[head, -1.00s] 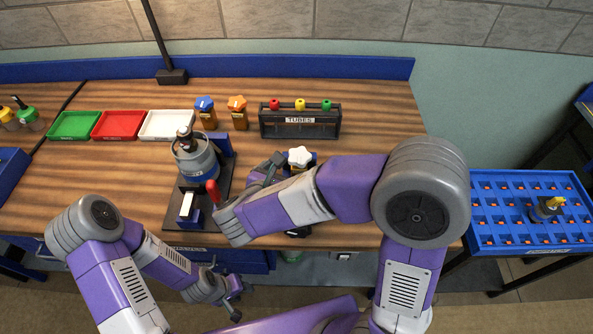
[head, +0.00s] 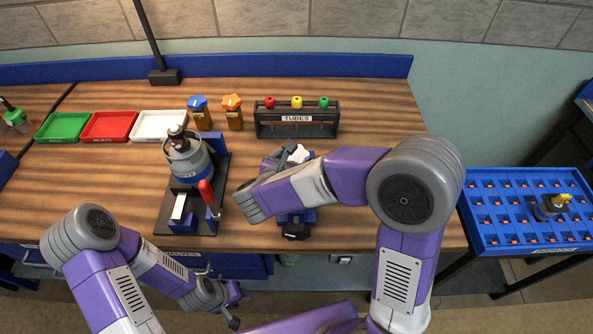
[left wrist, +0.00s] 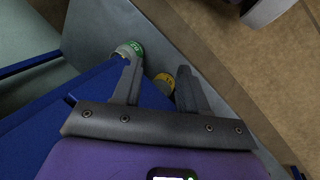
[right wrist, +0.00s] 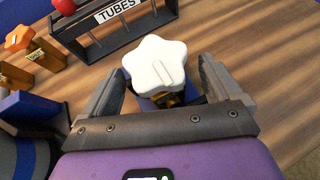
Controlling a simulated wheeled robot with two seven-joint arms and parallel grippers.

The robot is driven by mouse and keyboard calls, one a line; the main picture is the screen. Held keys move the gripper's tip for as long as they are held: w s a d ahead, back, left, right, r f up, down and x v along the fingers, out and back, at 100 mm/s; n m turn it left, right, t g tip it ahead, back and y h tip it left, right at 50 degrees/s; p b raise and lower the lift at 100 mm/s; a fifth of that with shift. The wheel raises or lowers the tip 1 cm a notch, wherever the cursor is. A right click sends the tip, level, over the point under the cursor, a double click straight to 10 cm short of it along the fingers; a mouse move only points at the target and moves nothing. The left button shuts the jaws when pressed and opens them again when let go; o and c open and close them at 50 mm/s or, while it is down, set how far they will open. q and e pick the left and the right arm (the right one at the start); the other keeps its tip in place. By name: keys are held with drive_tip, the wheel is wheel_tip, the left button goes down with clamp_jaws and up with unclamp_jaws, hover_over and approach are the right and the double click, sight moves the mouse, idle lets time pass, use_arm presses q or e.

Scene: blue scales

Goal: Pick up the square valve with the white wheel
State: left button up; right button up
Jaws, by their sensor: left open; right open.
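The valve with the white wheel (right wrist: 155,64) shows in the right wrist view between the fingers of my right gripper (right wrist: 160,88). Its wheel is star-shaped and white, and its body below is mostly hidden. In the head view the white wheel (head: 298,155) is partly covered by my right gripper (head: 284,158) and arm. The right gripper is open around the valve; I cannot tell whether a finger touches it. My left gripper (head: 234,306) is open and empty, low in front of the bench; it also shows in the left wrist view (left wrist: 157,72).
A valve with a blue wheel (head: 198,108) and one with an orange wheel (head: 232,110) stand behind. The black TUBES rack (head: 296,122) is at the back. A fixture with a grey canister (head: 188,160) and red lever stands left. A blue crate (head: 520,240) is at right.

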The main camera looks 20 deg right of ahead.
drive_tip(key=shift+c, duration=0.2)
drive_tip(key=shift+r, duration=0.1)
clamp_jaws()
